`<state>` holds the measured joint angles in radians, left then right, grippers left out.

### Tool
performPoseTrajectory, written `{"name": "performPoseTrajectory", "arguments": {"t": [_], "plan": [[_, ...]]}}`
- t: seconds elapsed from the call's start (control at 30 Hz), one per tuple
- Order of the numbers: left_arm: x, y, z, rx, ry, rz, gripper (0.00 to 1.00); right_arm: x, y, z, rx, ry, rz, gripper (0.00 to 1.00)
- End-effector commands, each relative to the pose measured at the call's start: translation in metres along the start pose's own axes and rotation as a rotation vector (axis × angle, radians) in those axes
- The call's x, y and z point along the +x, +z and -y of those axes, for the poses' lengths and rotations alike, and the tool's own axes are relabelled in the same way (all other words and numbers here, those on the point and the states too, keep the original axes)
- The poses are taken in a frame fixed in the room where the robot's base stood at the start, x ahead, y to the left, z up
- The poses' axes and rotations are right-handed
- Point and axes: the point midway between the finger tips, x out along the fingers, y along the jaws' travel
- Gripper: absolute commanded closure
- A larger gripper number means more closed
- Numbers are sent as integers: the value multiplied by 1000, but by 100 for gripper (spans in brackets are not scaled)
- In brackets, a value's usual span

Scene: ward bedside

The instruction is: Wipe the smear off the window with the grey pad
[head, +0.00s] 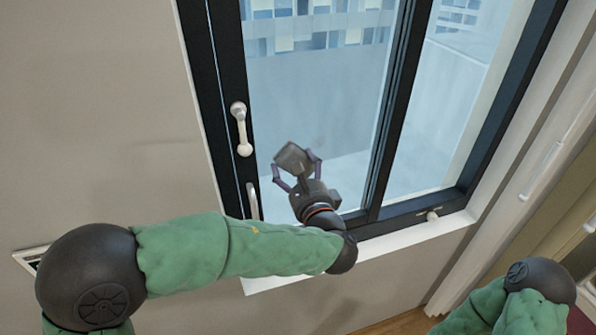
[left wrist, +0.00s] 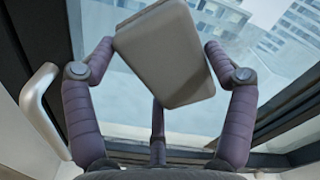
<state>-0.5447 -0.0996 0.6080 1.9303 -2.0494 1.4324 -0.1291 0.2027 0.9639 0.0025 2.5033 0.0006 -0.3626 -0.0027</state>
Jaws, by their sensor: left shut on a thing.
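The grey pad (head: 292,160) is held by my left gripper (head: 297,172) in front of the lower part of the left window pane (head: 310,105). I cannot tell whether the pad touches the glass. A faint darker spot by the pad's right edge may be part of the smear, but I cannot make it out clearly. My right gripper is out of view; only part of my right arm shows at the lower right.
A white window handle (head: 241,130) is on the dark frame (head: 228,75) left of the pane. A white sill (head: 405,235) runs below. A dark upright bar (head: 398,110) divides the panes. Bare wall (head: 100,110) lies at left, and a pale curtain or panel stands at right.

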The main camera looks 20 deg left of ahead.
Motion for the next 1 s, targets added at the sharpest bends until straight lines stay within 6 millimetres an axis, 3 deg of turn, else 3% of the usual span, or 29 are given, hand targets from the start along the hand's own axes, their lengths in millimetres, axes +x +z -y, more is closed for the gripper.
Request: {"name": "performPoseTrajectory", "arguments": {"t": [0.3,1.0], "plan": [[0,17,16,-6,-1,5,42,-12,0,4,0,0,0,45],[-3,-12,41,-3,-2,2,42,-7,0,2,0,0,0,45]]}}
